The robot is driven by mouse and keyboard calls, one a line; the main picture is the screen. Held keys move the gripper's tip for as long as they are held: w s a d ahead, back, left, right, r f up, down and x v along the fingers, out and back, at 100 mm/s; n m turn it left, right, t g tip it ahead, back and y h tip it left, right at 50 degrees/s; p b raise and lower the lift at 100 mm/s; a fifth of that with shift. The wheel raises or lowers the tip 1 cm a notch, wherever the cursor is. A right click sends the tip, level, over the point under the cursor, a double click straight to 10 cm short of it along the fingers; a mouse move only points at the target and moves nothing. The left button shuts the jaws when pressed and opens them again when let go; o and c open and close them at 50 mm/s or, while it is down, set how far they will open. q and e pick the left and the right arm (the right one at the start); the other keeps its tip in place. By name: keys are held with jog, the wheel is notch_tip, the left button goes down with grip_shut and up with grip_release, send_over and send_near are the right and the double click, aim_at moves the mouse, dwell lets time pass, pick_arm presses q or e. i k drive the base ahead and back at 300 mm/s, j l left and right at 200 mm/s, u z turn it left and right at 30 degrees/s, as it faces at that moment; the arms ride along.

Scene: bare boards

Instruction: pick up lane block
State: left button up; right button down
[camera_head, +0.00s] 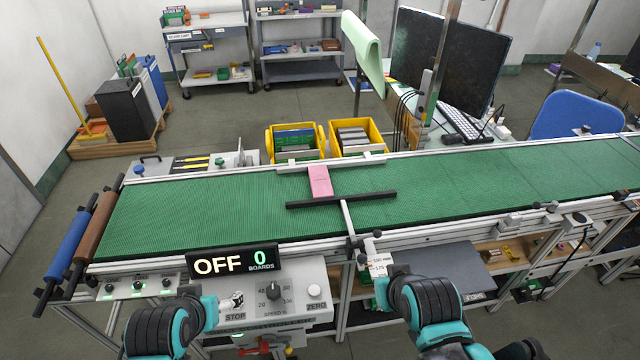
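A pink block (320,181) lies on the green conveyor belt (200,205), between a white bar at the far edge and a black bar (342,200) across the middle of the belt. It is the only loose block I see on the belt. My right gripper (378,264) is at the belt's near rail, below and to the right of the pink block and apart from it. My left gripper (236,300) is low over the control panel, close to the STOP label and far from the block. The fingers of both grippers are too small to read.
An OFF display (234,263) showing 0 boards stands at the belt's near edge. A control panel (285,290) with a speed knob lies below it. Two yellow bins (358,137) stand behind the belt. The belt is clear on both sides of the block.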

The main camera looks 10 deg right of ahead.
aim_at(319, 177)
jog(key=i+l, duration=0.15)
jog(key=l, duration=0.25)
jog(key=i+l, duration=0.15)
jog(key=l, duration=0.2)
jog(key=i+l, duration=0.15)
jog(key=l, duration=0.25)
jog(key=i+l, duration=0.2)
jog(key=l, duration=0.15)
jog(key=i+l, duration=0.15)
jog(key=l, duration=0.25)
